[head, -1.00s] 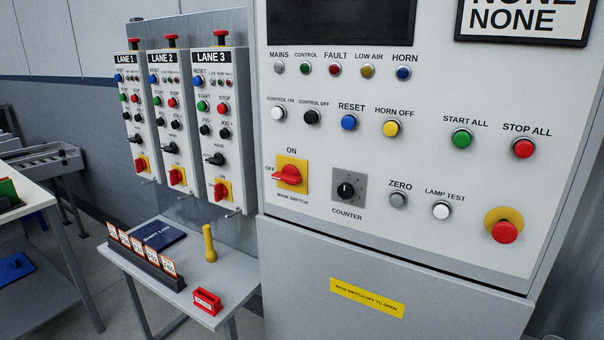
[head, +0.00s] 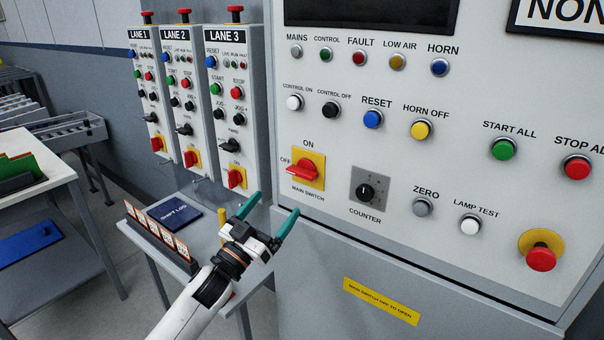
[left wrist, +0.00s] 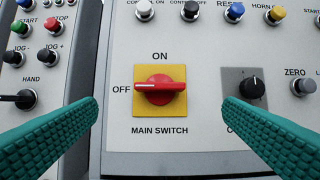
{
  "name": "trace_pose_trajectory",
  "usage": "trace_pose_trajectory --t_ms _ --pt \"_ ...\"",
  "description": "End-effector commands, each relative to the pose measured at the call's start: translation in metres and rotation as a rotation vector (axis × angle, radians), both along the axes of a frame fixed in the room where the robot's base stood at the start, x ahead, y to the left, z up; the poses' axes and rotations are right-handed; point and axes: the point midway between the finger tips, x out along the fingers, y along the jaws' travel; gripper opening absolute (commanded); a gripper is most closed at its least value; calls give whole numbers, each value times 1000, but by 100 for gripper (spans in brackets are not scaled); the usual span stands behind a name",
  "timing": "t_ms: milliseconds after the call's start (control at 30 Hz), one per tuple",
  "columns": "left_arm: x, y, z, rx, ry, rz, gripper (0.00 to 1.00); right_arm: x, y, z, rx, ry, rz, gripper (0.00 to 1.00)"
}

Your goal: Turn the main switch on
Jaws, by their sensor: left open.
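The main switch (head: 305,172) is a red rotary handle on a yellow plate, low on the left of the white control panel. In the left wrist view the main switch (left wrist: 160,88) has its handle lying level, its white mark toward OFF; ON is printed above. My left gripper (head: 271,211) is open and empty, below and left of the switch in the head view, apart from it. In the left wrist view its teal fingers (left wrist: 158,108) stand either side of the switch, not touching it. My right gripper is not in view.
The counter knob (head: 366,191) is right of the switch. Lane boxes (head: 222,110) with red handles stand to the left. Below the gripper is a small table (head: 193,245) with a shift log (head: 174,213), a card rack and a yellow post. A red emergency button (head: 541,257) is lower right.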

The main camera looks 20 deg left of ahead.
Motion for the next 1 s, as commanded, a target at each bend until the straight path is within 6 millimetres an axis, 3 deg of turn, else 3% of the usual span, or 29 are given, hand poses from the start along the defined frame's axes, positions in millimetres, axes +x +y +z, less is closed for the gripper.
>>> trace_pose_trajectory --t_ms 300,500,933,1000 --pt "57 -20 28 -1 -1 2 90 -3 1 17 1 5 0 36" --pt "80 -29 36 -1 2 1 90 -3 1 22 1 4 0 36" --pt "88 -32 38 0 2 1 90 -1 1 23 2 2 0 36" --pt "88 -32 38 0 2 1 79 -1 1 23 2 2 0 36"
